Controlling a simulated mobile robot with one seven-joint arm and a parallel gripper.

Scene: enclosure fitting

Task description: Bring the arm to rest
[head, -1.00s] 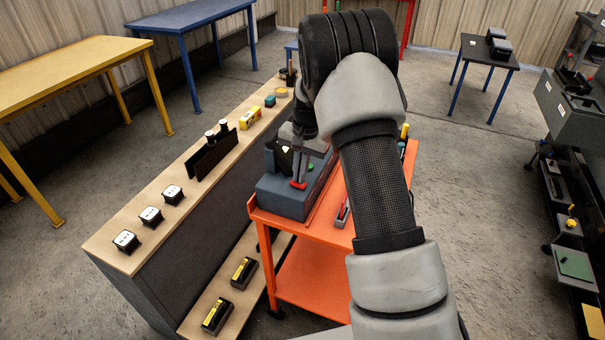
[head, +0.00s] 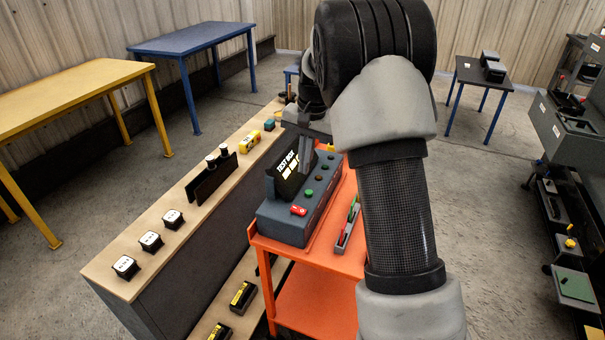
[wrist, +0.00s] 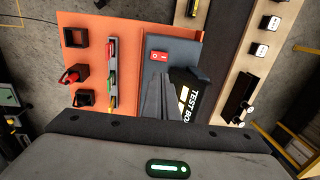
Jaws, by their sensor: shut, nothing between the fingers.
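My gripper (head: 305,152) is shut and empty. In the head view it hangs above the grey test box (head: 283,229) on the orange cart, in front of the black panel lettered "TEST BOX" (head: 287,180). In the wrist view, my gripper's fingers (wrist: 163,85) lie together beside the black panel (wrist: 192,100) and cover part of the box. The red rocker switch (head: 298,210) sits on the box's near end and also shows in the wrist view (wrist: 159,56). My forearm hides part of the cart.
Yellow (head: 60,95) and blue (head: 190,38) tables stand behind. Open floor lies to the right of my arm.

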